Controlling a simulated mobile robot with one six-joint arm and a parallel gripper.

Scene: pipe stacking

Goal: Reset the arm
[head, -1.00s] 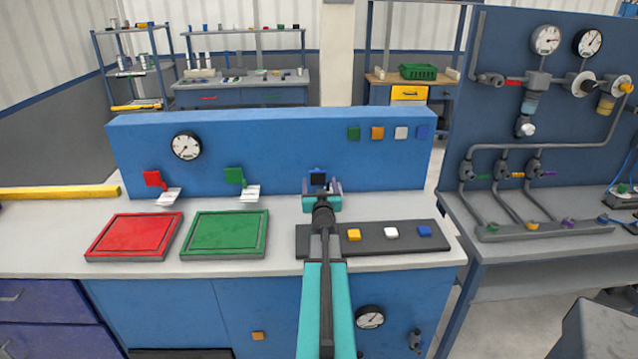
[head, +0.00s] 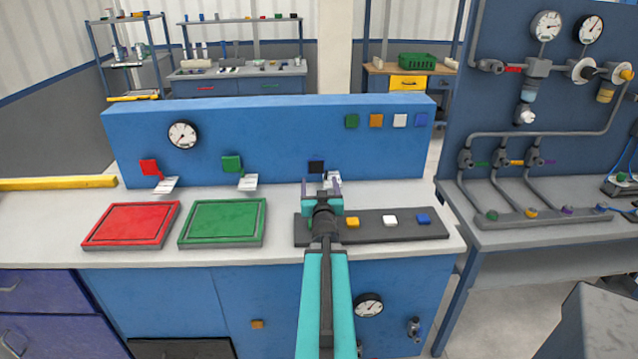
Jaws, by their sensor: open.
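My gripper (head: 321,186) is at the end of my teal arm, above the left end of the dark strip (head: 380,229) on the workbench. Its two fingers stand apart, pointing toward the blue back panel (head: 260,120), and no object shows between them. A dark square (head: 316,167) is on the panel just beyond the fingertips. A small white tag (head: 333,180) shows just beside the right finger. The arm hides part of the strip's left end.
A red tray (head: 130,225) and a green tray (head: 222,222) lie on the bench to the left. Yellow, white and blue blocks (head: 423,218) sit on the strip. A pipe panel (head: 540,120) stands at the right.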

